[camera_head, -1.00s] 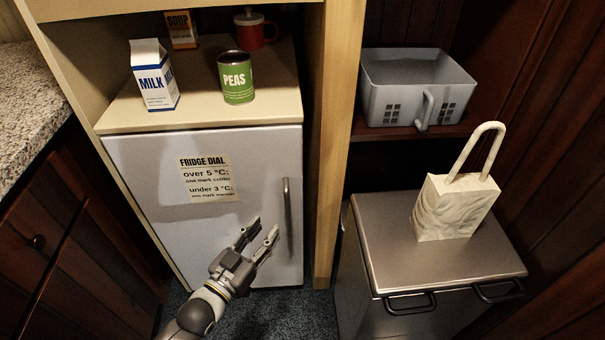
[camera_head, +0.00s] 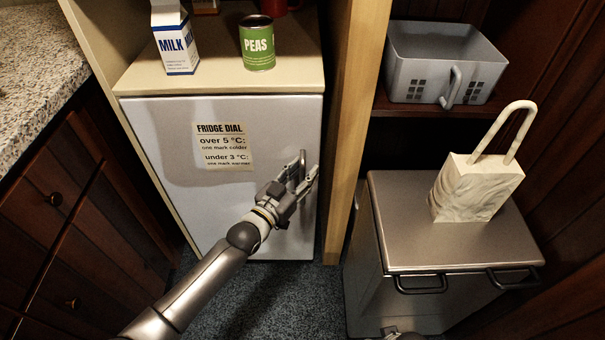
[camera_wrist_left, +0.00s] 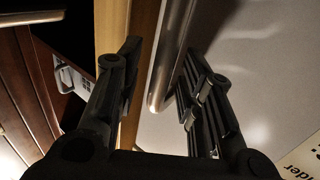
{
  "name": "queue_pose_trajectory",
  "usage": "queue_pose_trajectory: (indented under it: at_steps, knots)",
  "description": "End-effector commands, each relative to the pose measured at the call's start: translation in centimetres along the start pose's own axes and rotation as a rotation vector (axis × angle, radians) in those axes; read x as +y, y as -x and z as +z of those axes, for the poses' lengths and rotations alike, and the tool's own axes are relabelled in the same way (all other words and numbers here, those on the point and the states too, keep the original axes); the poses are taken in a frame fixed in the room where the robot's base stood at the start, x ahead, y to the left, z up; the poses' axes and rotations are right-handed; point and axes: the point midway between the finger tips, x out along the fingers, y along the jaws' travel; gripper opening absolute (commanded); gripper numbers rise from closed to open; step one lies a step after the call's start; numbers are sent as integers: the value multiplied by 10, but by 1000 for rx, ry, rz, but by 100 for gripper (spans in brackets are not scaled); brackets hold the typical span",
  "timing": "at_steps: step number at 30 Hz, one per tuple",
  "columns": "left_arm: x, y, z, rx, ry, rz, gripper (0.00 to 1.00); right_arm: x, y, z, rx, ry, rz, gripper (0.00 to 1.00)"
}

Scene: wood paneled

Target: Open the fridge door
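The small white fridge door (camera_head: 165,125) is closed under a wooden shelf and carries a printed label (camera_head: 223,146). Its vertical metal handle (camera_head: 302,164) is near the door's right edge, partly hidden behind my fingers. My left gripper (camera_head: 308,167) is open at the handle. In the left wrist view the handle (camera_wrist_left: 168,55) runs between the two open fingers (camera_wrist_left: 162,82), nearer the right finger, with a gap to the left one. I cannot tell whether the right finger touches it. My right gripper does not show clearly in the head view.
A milk carton (camera_head: 176,45) and a green peas can (camera_head: 257,45) stand on top of the fridge cabinet (camera_head: 215,75). A wooden post (camera_head: 357,120) stands right of the door. A metal bin (camera_head: 450,245) bears a pale bag-shaped object (camera_head: 478,188). Carpet lies in front.

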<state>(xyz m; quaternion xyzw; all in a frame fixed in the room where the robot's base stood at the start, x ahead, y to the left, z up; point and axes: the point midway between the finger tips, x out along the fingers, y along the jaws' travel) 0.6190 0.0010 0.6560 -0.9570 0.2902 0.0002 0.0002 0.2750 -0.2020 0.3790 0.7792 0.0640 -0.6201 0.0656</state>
Motion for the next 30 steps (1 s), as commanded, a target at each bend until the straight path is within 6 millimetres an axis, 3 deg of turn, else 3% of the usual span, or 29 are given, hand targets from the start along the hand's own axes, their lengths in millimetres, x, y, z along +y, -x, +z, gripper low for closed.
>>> queue_pose_trajectory:
  at_steps: [8, 16, 30]
  knots:
    - [0, -1, 0, 0, 0, 0, 34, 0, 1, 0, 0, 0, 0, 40]
    - [0, -1, 0, 0, 0, 0, 0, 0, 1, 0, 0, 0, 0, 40]
    - [2, 4, 0, -1, 0, 12, 0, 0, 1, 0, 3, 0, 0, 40]
